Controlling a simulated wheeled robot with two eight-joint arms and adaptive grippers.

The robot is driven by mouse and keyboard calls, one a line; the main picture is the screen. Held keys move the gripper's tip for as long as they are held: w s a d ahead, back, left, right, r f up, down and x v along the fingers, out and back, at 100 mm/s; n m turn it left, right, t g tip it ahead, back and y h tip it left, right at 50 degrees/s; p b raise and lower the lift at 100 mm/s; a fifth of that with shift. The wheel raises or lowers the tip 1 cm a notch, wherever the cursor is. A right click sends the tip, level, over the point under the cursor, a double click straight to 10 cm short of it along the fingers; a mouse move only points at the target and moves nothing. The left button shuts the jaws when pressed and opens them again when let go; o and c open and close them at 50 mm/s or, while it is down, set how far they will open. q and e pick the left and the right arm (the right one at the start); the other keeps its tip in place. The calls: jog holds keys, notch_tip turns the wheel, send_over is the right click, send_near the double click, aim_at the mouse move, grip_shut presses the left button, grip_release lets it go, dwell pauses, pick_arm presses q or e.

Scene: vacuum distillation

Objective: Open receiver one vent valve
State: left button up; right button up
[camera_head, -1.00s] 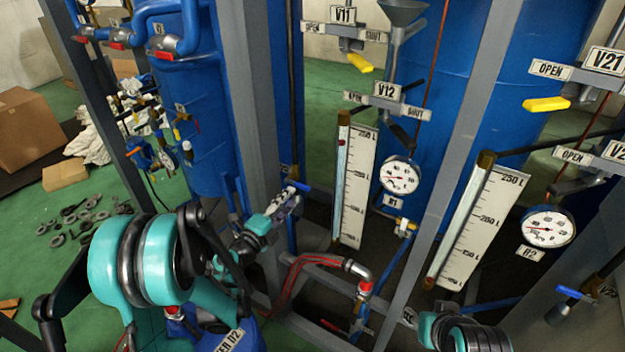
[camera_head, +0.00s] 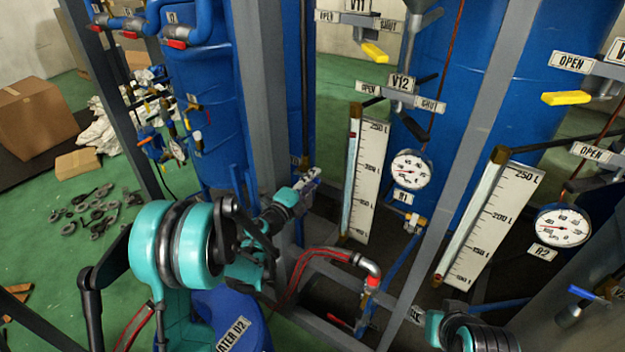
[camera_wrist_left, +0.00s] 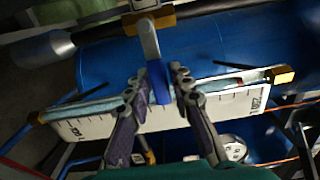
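A valve with a blue lever handle (camera_wrist_left: 158,82) shows in the left wrist view, its stem coming from a pale fitting with a brass-coloured body (camera_wrist_left: 148,18) above. My left gripper (camera_head: 308,181) is at this valve beside the grey post in the head view, where it hides the handle. In the left wrist view the left gripper's fingers (camera_wrist_left: 160,76) are apart, one on each side of the handle, with small gaps showing. The valve's label is not readable. The receiver one gauge marked R1 (camera_head: 411,170) is to the right.
The level scale (camera_head: 367,180) stands just right of my left gripper. Grey posts (camera_head: 262,110) and a red-striped hose (camera_head: 318,258) crowd the area. V12 (camera_head: 401,84) and V11, with a yellow handle (camera_head: 375,52), are higher up. Another blue-handled valve (camera_head: 583,292) is at far right.

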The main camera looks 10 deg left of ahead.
aim_at(302, 173)
pick_arm(q)
grip_shut()
jog(key=r+n, duration=0.1)
jog(key=n, duration=0.1)
jog(key=r+n, duration=0.1)
jog(key=n, duration=0.1)
jog(key=shift+a, duration=0.2)
jog(key=n, duration=0.1)
jog(key=a+r+n, duration=0.1)
jog(key=n, duration=0.1)
jog(key=r+n, duration=0.1)
jog(key=n, duration=0.1)
jog(key=shift+w+a+r, duration=0.2)
jog(key=shift+w, duration=0.15)
jog(key=n, duration=0.1)
jog(key=a+n, duration=0.1)
jog(key=r+n, duration=0.1)
jog(key=n, duration=0.1)
jog(key=shift+w+a, duration=0.25)
jog(key=shift+w, duration=0.05)
jog(key=shift+w+a+r+n, duration=0.2)
jog(key=shift+a+n, duration=0.25)
jog(key=shift+n, duration=0.55)
jog(key=shift+w+a+r+n, duration=0.15)
jog(key=shift+a+n, duration=0.25)
jog(key=shift+n, duration=0.6)
jog(key=shift+f, duration=0.1)
